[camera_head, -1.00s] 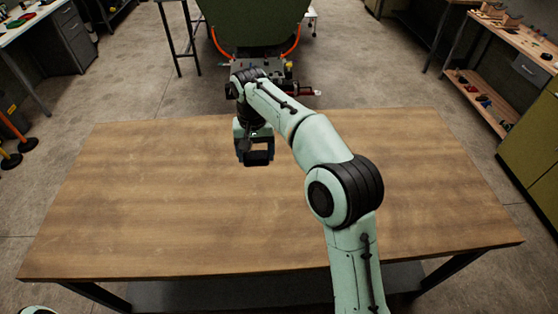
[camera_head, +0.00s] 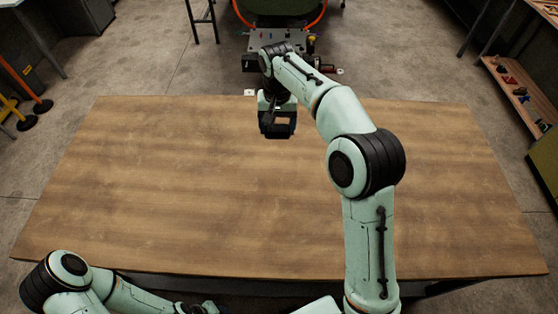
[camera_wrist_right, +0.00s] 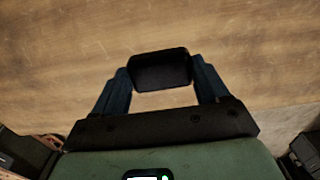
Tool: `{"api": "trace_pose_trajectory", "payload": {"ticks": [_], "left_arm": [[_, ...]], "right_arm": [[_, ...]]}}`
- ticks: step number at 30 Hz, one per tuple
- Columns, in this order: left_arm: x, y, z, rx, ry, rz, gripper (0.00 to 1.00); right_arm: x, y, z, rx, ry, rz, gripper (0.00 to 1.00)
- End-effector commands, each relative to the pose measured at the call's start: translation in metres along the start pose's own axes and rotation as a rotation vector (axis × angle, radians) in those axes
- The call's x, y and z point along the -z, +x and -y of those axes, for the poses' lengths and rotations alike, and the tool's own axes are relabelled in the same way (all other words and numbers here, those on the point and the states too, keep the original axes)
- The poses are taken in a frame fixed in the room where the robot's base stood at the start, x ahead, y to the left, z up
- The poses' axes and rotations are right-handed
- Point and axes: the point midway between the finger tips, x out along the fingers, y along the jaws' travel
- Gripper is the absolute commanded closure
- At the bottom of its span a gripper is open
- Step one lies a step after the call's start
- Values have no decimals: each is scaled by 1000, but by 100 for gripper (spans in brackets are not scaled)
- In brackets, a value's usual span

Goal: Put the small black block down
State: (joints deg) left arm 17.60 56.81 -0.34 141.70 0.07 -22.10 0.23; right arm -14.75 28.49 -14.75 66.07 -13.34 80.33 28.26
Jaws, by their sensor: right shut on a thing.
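The small black block (camera_wrist_right: 160,68) shows in the right wrist view as a dark, rounded box between the two fingertips of my right gripper (camera_wrist_right: 160,76). The gripper is shut on it, with the wooden table (camera_head: 190,190) behind it. In the head view my right gripper (camera_head: 277,130) is over the back middle part of the table, with the dark block at its tips. I cannot tell whether the block touches the tabletop. My left arm is at the bottom left of the head view; its gripper (camera_head: 203,307) is partly cut off by the frame edge and its jaws are unclear.
The tabletop is otherwise bare, with free room on both sides and in front. Beyond its back edge stands a metal fixture (camera_head: 280,42) with orange hoses. A shelf with small parts (camera_head: 520,90) is at right, and orange and yellow posts (camera_head: 25,85) are at left.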

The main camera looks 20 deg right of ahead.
Motion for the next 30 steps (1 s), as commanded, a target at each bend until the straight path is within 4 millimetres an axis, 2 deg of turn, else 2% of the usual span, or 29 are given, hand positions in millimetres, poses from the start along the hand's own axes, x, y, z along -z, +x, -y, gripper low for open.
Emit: {"api": "trace_pose_trajectory", "payload": {"ticks": [1,9,12,17,25,30], "left_arm": [[-6,9,5,3,-3,8,57],[-13,22,13,6,-7,19,57],[-14,24,14,7,-7,20,57],[-15,25,14,7,-7,20,57],[-17,31,17,8,-8,24,57],[-18,32,18,8,-9,25,57]], "right_arm": [[-2,20,-2,-4,1,7,78],[-1,83,-1,-2,1,3,78],[0,96,-1,-1,2,1,78],[0,106,-1,0,1,0,78],[-1,149,-1,-2,1,2,78],[0,160,-1,1,1,-1,78]]}}
